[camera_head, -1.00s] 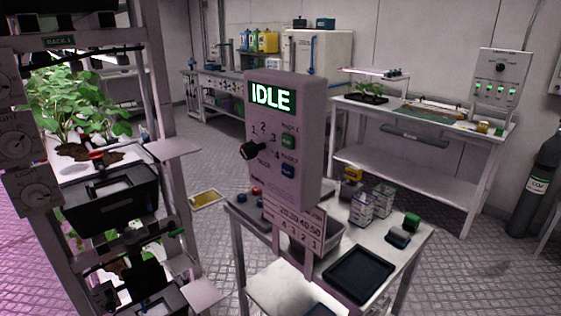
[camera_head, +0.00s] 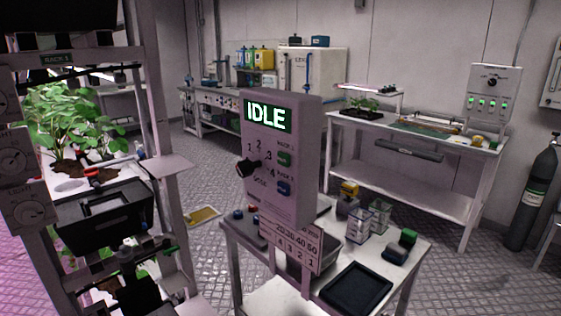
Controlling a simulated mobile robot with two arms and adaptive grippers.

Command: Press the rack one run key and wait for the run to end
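The control box (camera_head: 307,160) stands on a post at the middle of the view. Its screen (camera_head: 267,115) reads IDLE in pale letters on green. The green key (camera_head: 284,159) under the upper rack label is the rack one run key. A blue key (camera_head: 284,187) sits below it under the second rack label. A black dose knob (camera_head: 247,168) with numbers around it is at the left of the face. Nothing touches the keys. I cannot make out either gripper in this view.
The rack (camera_head: 172,170) with plants and a black crate (camera_head: 106,215) stands at the left. A small white table (camera_head: 328,262) behind the box carries a dark tray (camera_head: 356,288), baskets and small blocks. Benches line the back wall. A gas cylinder (camera_head: 533,200) stands at the right.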

